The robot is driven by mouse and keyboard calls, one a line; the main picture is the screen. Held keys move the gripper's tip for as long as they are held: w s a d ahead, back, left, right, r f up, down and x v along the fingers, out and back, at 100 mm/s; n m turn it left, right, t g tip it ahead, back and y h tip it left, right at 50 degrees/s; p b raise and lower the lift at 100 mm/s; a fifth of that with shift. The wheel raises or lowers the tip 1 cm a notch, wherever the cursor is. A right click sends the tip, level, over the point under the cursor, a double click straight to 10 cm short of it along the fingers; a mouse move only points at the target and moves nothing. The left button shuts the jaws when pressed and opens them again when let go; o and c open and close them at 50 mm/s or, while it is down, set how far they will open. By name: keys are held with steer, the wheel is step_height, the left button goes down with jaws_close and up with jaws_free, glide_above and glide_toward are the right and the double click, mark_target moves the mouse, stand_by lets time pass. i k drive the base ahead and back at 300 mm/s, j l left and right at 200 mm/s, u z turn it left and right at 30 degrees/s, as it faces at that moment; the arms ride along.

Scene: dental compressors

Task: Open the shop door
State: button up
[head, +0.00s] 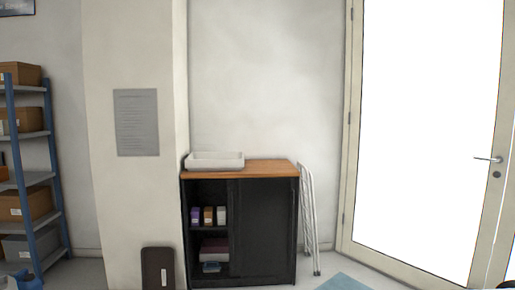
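The shop door (355,200) is at the right of the head view, with a pale frame around a large, bright white glass pane. It looks shut in its frame. Its lever handle (488,159) is on the right side of the door, with a round lock (496,174) just below it. The hinges appear on the left edge. My gripper is not in view.
A black cabinet (262,230) with a wooden top and a white tray (214,166) stands left of the door. A folded metal frame (309,220) leans beside it. Blue-grey shelving (48,150) with boxes is far left. A blue mat (345,282) lies before the door.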

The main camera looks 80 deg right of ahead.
mark_target(433, 89)
steer(key=z, duration=3.75)
steer(key=i+u, duration=0.55)
steer(key=i, duration=1)
steer(key=i+z, duration=0.45)
steer(key=i+j+z, duration=0.1)
steer(key=i+z, duration=0.3)
steer(key=i+l+z, duration=0.25)
steer(key=i, duration=0.25)
steer(key=i+z, duration=0.25)
steer(key=i, duration=0.3)
